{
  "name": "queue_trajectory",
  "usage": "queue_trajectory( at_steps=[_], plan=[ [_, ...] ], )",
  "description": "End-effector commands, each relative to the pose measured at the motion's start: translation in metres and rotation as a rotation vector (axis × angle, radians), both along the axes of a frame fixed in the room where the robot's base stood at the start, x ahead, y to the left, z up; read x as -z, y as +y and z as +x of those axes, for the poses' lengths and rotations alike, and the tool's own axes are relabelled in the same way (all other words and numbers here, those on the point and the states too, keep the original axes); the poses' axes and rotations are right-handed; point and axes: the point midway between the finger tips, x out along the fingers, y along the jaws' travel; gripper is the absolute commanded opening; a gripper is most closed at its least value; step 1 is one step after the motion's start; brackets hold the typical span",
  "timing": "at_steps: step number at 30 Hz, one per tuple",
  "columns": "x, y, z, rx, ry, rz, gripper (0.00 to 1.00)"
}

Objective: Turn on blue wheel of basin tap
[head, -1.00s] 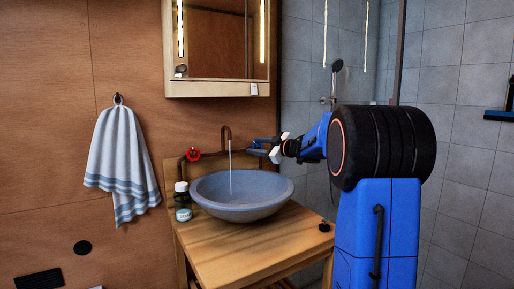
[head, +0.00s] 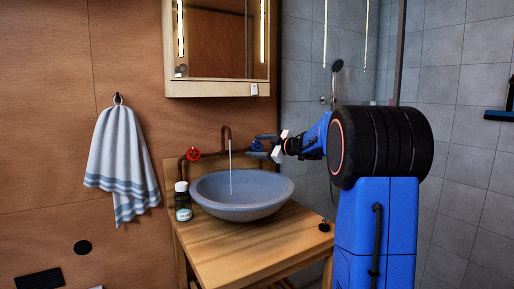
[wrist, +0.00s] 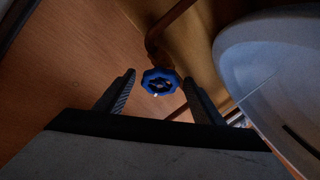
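The blue wheel (wrist: 160,82) of the basin tap shows in the wrist view, on a copper pipe. My gripper (wrist: 160,90) is open, with one dark finger on each side of the wheel and gaps between. I cannot tell how far the fingertips reach past it. In the head view my gripper (head: 262,148) is at the right side of the tap, and the wheel is hard to tell apart from it. The copper spout (head: 227,132) stands behind the basin, with a thin stream of water (head: 231,172) below it.
The red wheel (head: 193,154) is left of the spout. A mirror cabinet (head: 216,89) hangs above. A towel (head: 122,160) hangs on the left.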

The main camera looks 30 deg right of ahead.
Motion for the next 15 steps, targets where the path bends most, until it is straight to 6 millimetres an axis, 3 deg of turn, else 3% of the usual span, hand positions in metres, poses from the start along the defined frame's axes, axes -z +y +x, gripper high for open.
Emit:
queue_trajectory(
  at_steps=[8,15],
  plan=[
    [-0.001,-0.003,-0.006,0.001,-0.001,0.000,0.62],
    [-0.006,-0.016,-0.038,0.003,-0.001,-0.001,0.62]
  ],
)
